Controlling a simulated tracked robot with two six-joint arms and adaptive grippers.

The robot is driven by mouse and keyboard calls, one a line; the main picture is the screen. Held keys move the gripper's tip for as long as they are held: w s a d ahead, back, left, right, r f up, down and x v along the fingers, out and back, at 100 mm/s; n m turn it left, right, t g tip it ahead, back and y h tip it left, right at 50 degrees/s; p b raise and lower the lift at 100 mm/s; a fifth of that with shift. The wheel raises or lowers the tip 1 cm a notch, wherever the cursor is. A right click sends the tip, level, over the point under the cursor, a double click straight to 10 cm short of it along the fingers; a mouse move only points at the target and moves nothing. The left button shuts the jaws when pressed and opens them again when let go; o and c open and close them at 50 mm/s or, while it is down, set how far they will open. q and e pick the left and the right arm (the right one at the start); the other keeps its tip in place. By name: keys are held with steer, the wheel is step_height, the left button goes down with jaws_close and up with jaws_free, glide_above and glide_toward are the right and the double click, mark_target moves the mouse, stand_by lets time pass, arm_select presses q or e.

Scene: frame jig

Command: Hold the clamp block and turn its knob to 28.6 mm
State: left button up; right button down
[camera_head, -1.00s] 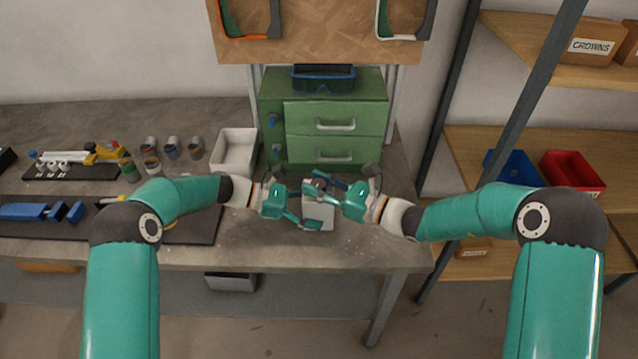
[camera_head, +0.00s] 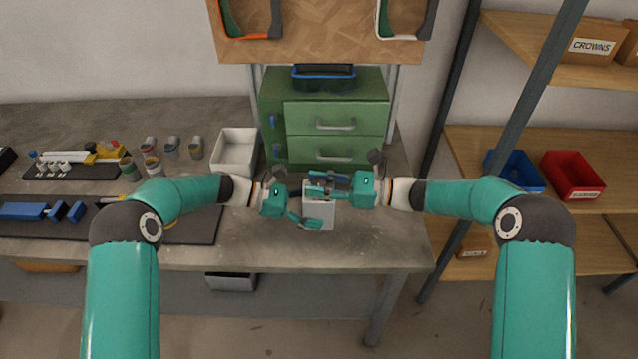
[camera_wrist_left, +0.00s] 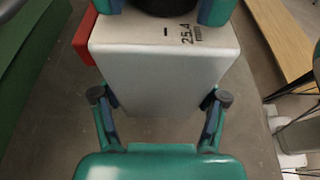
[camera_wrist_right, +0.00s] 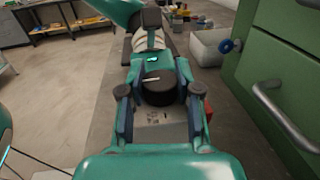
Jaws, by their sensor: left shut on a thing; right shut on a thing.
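The clamp block (camera_head: 318,216) is a pale box in front of the green drawer unit. The left wrist view shows its white face (camera_wrist_left: 165,68) with a small line and a 25.4 mark. My left gripper (camera_head: 303,219) is shut on the block, one finger on each side. The block's black knob (camera_wrist_right: 158,91) carries a pale line pointing left in the right wrist view. My right gripper (camera_head: 320,186) is shut on this knob, its fingers on either side. The knob also shows at the top edge of the left wrist view (camera_wrist_left: 160,5).
The green drawer unit (camera_head: 335,119) stands close behind the grippers. A white bin (camera_head: 235,152), several small cups and a dark tray (camera_head: 190,228) lie to the left. The bench's front right is clear. A shelf with blue and red bins (camera_head: 573,177) stands right.

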steer(key=shift+w+d, duration=0.1)
steer(key=c, duration=0.8)
jaws_free()
steer(key=shift+o, duration=0.2)
steer(key=s+d, duration=0.2)
steer(key=d, duration=0.9)
steer(key=shift+d, duration=0.4)
arm_select(q)
steer(key=o, duration=1.2)
arm_select(e)
steer(key=shift+f, duration=0.1)
